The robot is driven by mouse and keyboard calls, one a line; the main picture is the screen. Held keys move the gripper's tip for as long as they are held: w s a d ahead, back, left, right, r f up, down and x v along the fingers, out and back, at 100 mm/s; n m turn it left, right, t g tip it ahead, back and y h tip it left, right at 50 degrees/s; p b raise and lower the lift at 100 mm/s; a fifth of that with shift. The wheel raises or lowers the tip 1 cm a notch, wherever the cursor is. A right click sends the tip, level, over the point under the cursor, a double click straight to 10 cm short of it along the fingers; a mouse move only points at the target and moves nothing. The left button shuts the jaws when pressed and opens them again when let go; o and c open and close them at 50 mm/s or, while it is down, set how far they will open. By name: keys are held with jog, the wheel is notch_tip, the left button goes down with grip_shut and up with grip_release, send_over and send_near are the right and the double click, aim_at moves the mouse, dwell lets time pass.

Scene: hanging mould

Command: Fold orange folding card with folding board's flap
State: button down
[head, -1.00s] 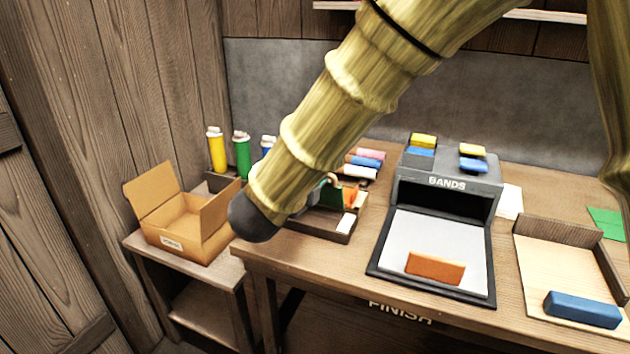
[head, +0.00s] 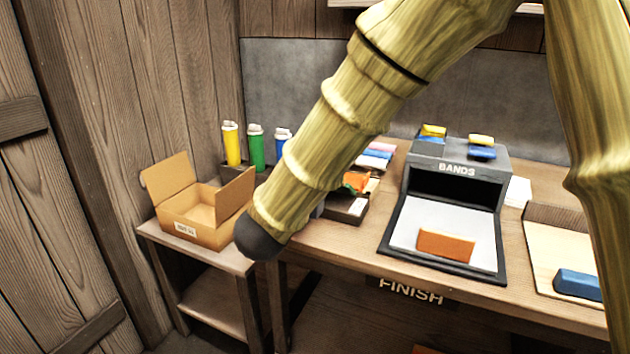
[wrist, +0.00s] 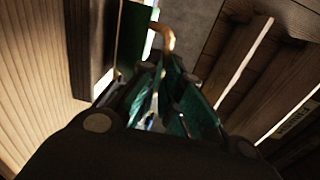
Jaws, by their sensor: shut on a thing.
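An orange piece (head: 445,246) stands or lies on the white plate of the black BANDS unit (head: 388,246). Another orange piece (head: 354,182) shows in a dark tray (head: 345,217) behind my arm. I cannot tell which is the folding card. A pale board (head: 545,256) with a dark wooden back edge and a blue block (head: 577,284) lies at the right, partly hidden by my arm; its flap is not clear. My gripper (wrist: 170,95) is hidden in the head view. In the wrist view its dark fingers with teal pads are closed around a tan hooked thing (wrist: 165,36), blurred.
An open cardboard box (head: 190,222) stands on a low side table at the left. Yellow (head: 232,145), green (head: 256,150) and blue bottles stand behind it. A green panel (wrist: 130,35) is close beside my fingers. The bench's front edge has a FINISH sign (head: 410,291).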

jog(key=shift+w+d+f, duration=0.1)
jog(key=shift+d+f, duration=0.25)
jog(key=shift+f, duration=0.2)
jog(key=c, duration=1.8)
grip_release()
jog(key=shift+w, duration=0.1)
jog(key=shift+o, duration=1.3)
jog(key=shift+w+f, duration=0.2)
jog(key=shift+f, duration=0.05)
jog(key=v, duration=1.1)
jog(key=shift+s+a+r, duration=0.25)
jog(key=shift+s, duration=0.05)
